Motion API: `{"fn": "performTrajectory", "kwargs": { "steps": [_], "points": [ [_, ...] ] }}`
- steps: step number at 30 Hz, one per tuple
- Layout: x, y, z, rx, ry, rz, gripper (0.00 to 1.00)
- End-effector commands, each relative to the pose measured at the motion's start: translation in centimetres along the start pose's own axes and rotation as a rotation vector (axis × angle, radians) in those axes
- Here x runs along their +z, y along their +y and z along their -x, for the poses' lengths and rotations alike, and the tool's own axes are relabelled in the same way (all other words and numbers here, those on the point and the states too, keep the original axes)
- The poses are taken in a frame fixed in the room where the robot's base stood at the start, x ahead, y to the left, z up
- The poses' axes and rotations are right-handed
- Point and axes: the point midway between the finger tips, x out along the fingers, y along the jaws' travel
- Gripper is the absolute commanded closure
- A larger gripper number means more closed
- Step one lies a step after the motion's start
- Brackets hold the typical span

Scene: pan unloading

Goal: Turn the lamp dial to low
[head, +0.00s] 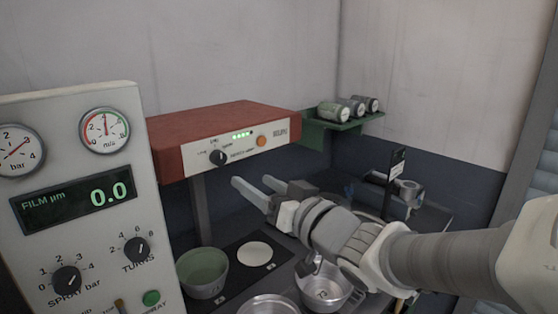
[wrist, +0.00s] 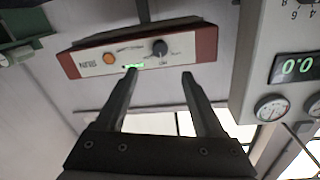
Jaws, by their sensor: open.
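The lamp dial (head: 218,158) is a dark round knob on the pale front panel of a red lamp box (head: 225,124). It also shows in the wrist view (wrist: 159,48), where the box is upside down. The labels around the dial are too small to read, and I cannot tell its setting. A row of green lights (head: 242,135) glows on the panel. My gripper (head: 252,181) is open and empty, below and in front of the panel. In the wrist view the dial lies beyond the gap between the fingertips (wrist: 159,72), apart from them.
A grey control panel (head: 100,240) with gauges and knobs stands close on the left. An orange button (head: 261,141) is beside the lights. Below are a green bowl (head: 203,275) and a metal pan (head: 328,288). Cans (head: 333,111) sit on a green shelf (head: 345,124) at the right.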

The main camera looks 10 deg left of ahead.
Motion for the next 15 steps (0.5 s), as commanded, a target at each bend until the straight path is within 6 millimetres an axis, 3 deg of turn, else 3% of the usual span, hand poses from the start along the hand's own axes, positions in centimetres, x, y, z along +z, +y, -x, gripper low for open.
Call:
{"fn": "performTrajectory", "kwargs": {
  "steps": [15],
  "points": [
    [0.0,-0.1,-8.8,0.000,-0.002,0.000,0.30]
  ]
}}
